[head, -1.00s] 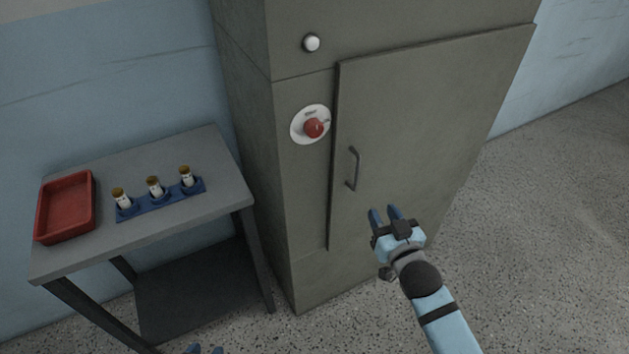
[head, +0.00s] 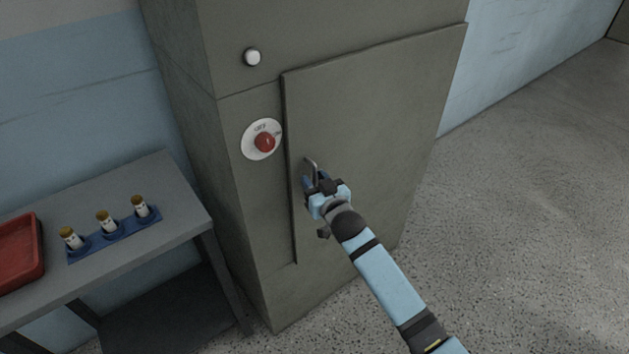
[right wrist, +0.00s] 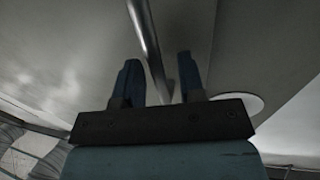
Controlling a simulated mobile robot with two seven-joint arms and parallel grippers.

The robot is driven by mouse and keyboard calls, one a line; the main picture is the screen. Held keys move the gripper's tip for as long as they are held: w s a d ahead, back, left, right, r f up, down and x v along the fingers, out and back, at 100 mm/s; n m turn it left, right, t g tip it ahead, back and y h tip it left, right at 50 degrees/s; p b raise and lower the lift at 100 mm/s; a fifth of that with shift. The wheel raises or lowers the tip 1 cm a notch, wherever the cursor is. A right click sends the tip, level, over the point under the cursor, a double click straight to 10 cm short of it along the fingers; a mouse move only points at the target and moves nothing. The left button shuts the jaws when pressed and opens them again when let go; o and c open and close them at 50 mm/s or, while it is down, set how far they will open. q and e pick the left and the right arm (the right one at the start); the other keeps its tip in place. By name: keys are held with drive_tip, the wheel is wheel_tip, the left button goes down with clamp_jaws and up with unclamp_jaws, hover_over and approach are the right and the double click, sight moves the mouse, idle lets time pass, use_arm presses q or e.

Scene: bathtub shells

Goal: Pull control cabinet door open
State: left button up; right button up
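The grey control cabinet (head: 195,100) stands in the middle of the head view. Its door (head: 385,115) looks closed, flush along the left edge. The door's metal handle (head: 313,168) is partly hidden by my right gripper (head: 313,183), which is at the handle. In the right wrist view the handle bar (right wrist: 146,42) runs between the two blue fingers of the right gripper (right wrist: 160,80). The fingers are apart, with a visible gap beside the bar. My left gripper is not in view.
A red knob (head: 264,142) on a white disc and a white button (head: 252,57) are on the cabinet left of the door. A table (head: 180,190) at left holds a red tray (head: 38,255) and a blue rack (head: 85,252) with vials. Floor at right is clear.

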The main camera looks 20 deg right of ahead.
drive_tip(key=shift+w, duration=0.15)
drive_tip(key=shift+c, duration=0.4)
clamp_jaws()
